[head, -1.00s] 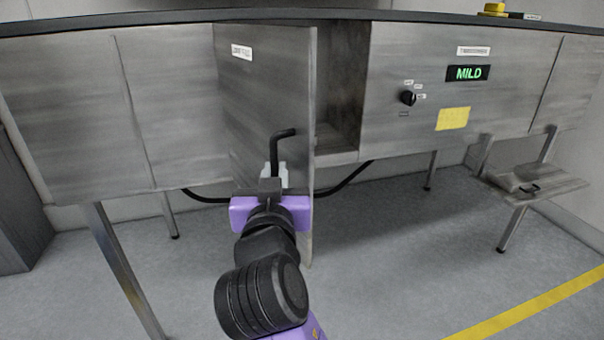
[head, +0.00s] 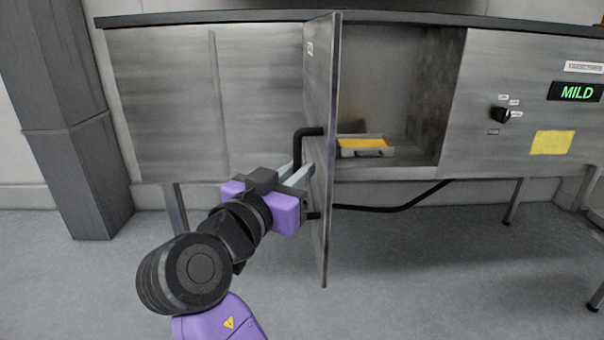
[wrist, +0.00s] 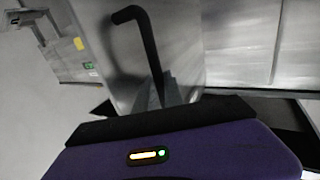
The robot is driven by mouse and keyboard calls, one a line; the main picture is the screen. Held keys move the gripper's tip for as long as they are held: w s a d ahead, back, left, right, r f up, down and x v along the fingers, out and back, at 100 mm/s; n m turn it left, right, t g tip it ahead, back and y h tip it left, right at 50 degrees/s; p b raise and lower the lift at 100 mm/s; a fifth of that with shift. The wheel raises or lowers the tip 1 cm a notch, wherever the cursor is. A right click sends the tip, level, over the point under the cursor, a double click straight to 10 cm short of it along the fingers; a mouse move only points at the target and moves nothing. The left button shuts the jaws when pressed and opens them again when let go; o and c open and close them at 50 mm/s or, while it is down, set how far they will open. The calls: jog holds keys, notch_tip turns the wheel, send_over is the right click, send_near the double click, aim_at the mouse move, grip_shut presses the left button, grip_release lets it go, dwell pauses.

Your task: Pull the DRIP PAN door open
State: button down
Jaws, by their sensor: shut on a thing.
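The DRIP PAN door (head: 325,190) is a grey metal panel, swung wide open and seen almost edge-on in the head view. Its label is too oblique to read. A black bar handle (head: 307,134) stands on its left face; the handle also shows in the wrist view (wrist: 146,45). My gripper (head: 302,176) is at the lower part of the handle and shut on it; the grasp itself is partly hidden by the fingers. Behind the door the compartment (head: 425,90) is open, with a shallow pan (head: 368,153) holding something yellow on its floor.
Right of the compartment is a panel with a black knob (head: 501,115), a green "MILD" display (head: 576,92) and a yellow note (head: 551,142). A grey column (head: 75,150) stands at the left. A black hose (head: 400,207) hangs below the cabinet. The floor in front is clear.

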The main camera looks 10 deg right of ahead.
jog(key=shift+d, duration=0.1)
jog(key=c, duration=1.5)
grip_release()
jog(key=shift+w+f, duration=0.1)
jog(key=shift+o, duration=0.2)
jog(key=b+v, duration=0.1)
jog(key=v, duration=0.7)
jog(key=shift+b, duration=0.35)
